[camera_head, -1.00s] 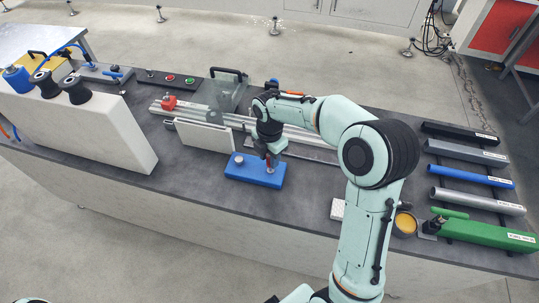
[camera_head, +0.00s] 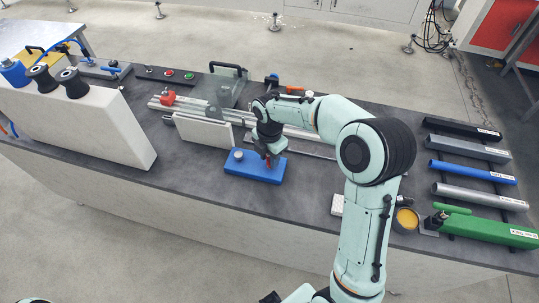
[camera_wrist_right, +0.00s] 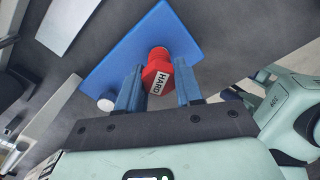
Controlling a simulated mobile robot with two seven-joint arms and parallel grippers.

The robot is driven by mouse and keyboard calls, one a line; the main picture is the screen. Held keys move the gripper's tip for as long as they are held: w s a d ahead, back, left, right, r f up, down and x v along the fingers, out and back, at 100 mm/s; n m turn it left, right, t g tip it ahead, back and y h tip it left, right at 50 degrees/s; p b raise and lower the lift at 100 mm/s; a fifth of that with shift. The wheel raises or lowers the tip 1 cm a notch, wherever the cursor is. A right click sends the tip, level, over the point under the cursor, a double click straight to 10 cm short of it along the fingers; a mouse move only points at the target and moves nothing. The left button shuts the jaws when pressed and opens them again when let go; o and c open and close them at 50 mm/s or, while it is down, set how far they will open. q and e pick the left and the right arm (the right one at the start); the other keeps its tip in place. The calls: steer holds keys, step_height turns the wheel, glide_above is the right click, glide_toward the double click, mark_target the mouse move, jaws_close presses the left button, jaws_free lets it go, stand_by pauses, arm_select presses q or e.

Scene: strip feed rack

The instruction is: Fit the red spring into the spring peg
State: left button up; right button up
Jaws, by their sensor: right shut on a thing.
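The red spring (camera_wrist_right: 160,72) carries a white label reading HARD. My right gripper (camera_wrist_right: 159,88) is shut on it, with one finger on each side. In the head view, the right gripper (camera_head: 269,158) is over the right part of a blue block (camera_head: 240,168), and only a little red shows there. A short round metal stub (camera_head: 238,154) stands at the block's left end and also shows in the wrist view (camera_wrist_right: 105,104). I cannot tell whether the spring touches the block or sits around a peg; its far end is hidden. My left gripper is not in view.
A white plate (camera_head: 203,132) and metal rails stand behind the blue block. A large pale box (camera_head: 85,120) is at the left. A yellow-topped cup (camera_head: 406,220) and several bars lie at the right. The counter in front of the block is narrow but clear.

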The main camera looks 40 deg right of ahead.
steer(key=o, duration=1.1)
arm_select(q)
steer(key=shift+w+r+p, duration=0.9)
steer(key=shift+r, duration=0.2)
arm_select(e)
step_height(320, 180, up, 13)
steer(key=shift+r, duration=0.2)
